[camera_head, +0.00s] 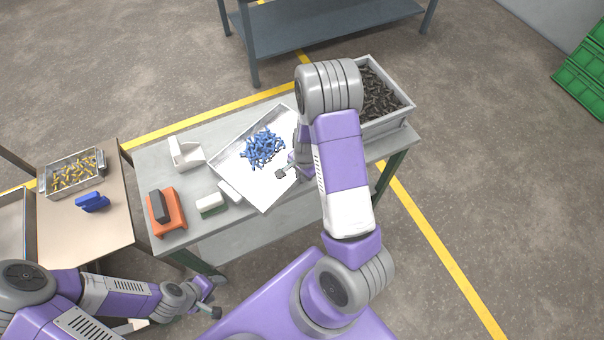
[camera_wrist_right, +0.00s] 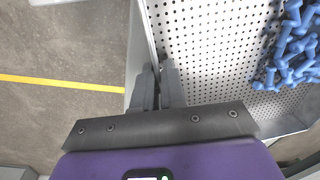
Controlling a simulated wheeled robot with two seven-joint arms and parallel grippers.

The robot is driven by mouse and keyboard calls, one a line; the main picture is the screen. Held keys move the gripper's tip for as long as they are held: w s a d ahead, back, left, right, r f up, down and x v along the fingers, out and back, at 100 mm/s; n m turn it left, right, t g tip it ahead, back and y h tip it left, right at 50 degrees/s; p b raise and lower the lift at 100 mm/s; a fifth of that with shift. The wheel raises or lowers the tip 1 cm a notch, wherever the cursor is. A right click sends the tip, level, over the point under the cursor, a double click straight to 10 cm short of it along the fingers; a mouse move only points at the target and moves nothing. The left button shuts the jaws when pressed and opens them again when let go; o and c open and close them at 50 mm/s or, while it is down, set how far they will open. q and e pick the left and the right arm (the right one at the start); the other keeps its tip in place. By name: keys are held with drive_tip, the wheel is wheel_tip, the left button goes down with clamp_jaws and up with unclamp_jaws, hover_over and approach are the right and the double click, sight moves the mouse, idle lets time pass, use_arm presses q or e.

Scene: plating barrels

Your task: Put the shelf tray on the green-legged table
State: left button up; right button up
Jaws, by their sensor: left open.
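The tray (camera_head: 231,160), silver with a perforated floor and a heap of blue parts (camera_head: 263,148), is over the middle of the green-legged table (camera_head: 185,222), turned at an angle to its edges. I cannot tell whether it fully rests on the top. My right gripper (camera_head: 290,173) is at the tray, its arm hiding the tray's right part. In the right wrist view its fingers (camera_wrist_right: 158,86) are close together with the tray wall (camera_wrist_right: 149,35) between them. My left gripper (camera_head: 212,297) is open and empty, in front of the table, apart from the tray.
A bin of dark parts (camera_head: 402,119) stands at the table's right end. A white holder (camera_head: 186,153), an orange-and-black item (camera_head: 166,211) and a white-and-green block (camera_head: 211,203) stand left of the tray. A brown table (camera_head: 75,235) holds a tray of yellow parts (camera_head: 88,187) and a blue item (camera_head: 92,202).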

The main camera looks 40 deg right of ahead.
drive_tip(key=o, duration=0.5)
drive_tip(key=shift+c, duration=0.2)
wheel_tip(320, 180, up, 12)
drive_tip(key=s+p, duration=0.1)
drive_tip(key=p, duration=0.3)
